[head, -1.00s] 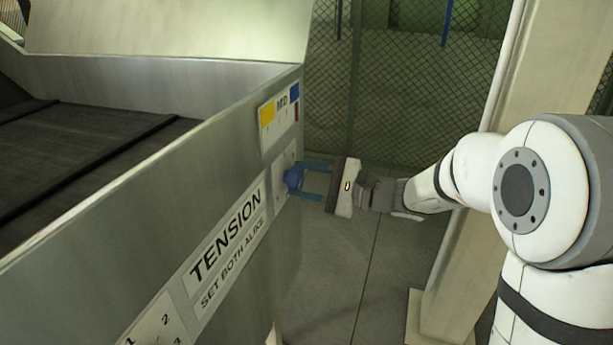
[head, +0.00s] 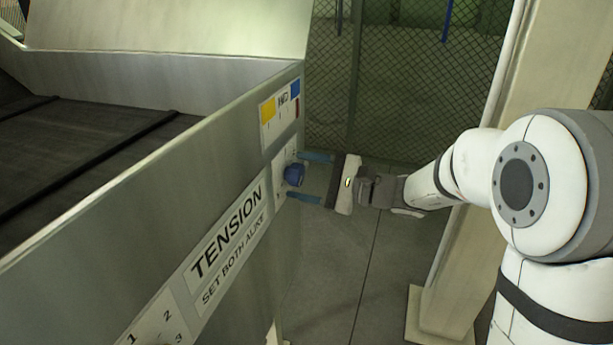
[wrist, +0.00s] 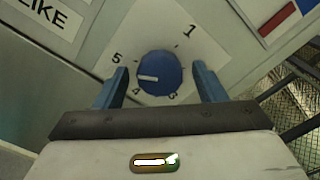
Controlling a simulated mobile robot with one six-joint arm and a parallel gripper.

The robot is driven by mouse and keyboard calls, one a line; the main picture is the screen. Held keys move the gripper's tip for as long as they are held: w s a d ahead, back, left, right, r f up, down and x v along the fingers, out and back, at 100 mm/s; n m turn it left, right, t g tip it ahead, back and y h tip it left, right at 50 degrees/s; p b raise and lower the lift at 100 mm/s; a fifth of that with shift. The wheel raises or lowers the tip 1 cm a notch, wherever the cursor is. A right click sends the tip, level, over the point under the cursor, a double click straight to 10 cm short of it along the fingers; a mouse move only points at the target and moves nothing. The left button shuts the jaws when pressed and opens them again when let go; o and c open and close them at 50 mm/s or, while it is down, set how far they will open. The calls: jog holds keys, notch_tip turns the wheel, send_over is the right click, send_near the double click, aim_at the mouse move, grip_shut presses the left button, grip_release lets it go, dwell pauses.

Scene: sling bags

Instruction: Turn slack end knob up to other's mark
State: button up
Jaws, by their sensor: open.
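A round blue knob (head: 294,174) sits on the end face of the metal frame. In the wrist view the blue knob (wrist: 163,68) has a white pointer mark facing left, between the printed 5 and 4. The 1 shows at upper right; another numeral below is partly covered. My gripper (head: 290,176) is open, its two blue fingers on either side of the knob with gaps, as in the wrist view (wrist: 160,80). The other dial plate (head: 157,327), with 1, 2 and 3, is cut off at the bottom of the head view; its setting cannot be read.
A TENSION label (head: 227,233) reading "set both alike" lies between the dials. A plate with yellow and blue patches (head: 280,115) is above the knob. A pale post (head: 480,180) stands right of my gripper, with a mesh fence (head: 400,90) behind.

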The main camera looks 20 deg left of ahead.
jog(key=d, duration=0.7)
jog(key=shift+s+d, duration=0.3)
jog(key=shift+d, duration=0.1)
jog(key=s+d+f+n+g+h+p, duration=0.2)
jog(key=s+d+n+h+p, duration=0.5)
jog(key=s+d+h, duration=0.8)
jog(key=s+d+r+n+t+h+p, duration=0.1)
jog(key=s+d+n+t+h+p, duration=0.1)
jog(key=d, duration=0.5)
jog(key=shift+s+d+r+n+t+h+p, duration=0.2)
jog(key=shift+s+r+n+t+h+p, duration=0.25)
jog(key=shift+s, duration=0.55)
jog(key=shift+f, duration=0.1)
